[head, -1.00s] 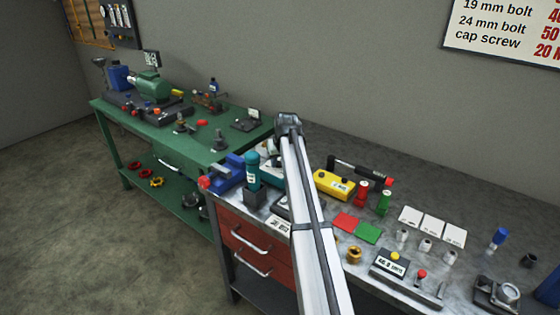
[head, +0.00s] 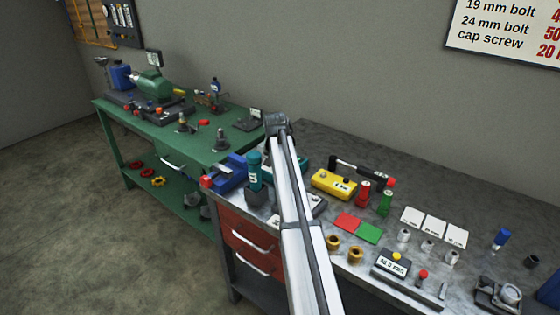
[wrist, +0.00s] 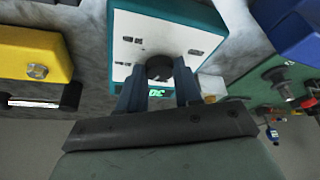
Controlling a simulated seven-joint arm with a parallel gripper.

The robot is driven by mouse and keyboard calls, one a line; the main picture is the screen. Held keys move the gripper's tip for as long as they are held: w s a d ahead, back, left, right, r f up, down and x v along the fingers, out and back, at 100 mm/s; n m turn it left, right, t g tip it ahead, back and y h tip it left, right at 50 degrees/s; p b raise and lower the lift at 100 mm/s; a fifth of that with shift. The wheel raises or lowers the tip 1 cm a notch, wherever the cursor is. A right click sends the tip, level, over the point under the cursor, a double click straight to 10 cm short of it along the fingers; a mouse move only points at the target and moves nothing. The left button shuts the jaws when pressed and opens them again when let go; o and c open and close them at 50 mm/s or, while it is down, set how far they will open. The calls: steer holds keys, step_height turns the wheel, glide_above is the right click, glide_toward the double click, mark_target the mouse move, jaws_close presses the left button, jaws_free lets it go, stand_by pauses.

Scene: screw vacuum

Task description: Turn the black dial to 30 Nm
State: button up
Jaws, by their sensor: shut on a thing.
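The black dial (wrist: 159,66) stands on the white face of a teal box (wrist: 205,20) in the wrist view. My gripper (wrist: 160,76) is shut on the dial, with one finger on each side of it. A small display (wrist: 158,92) with green digits lies between the fingers. It is turned in this view and partly hidden, and seems to read 30. In the head view my arm covers the dial and most of the teal box (head: 301,162), and the gripper's fingers are hidden.
A blue vise (head: 230,177) and a teal bottle (head: 254,170) stand to the left. Brass fittings (head: 354,254) lie nearer the front.

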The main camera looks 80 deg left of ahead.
steer(key=o, duration=1)
steer(key=shift+o, duration=0.2)
steer(key=shift+r, duration=0.1)
steer(key=v, duration=1.3)
steer(key=shift+r, duration=0.3)
steer(key=shift+d, duration=0.1)
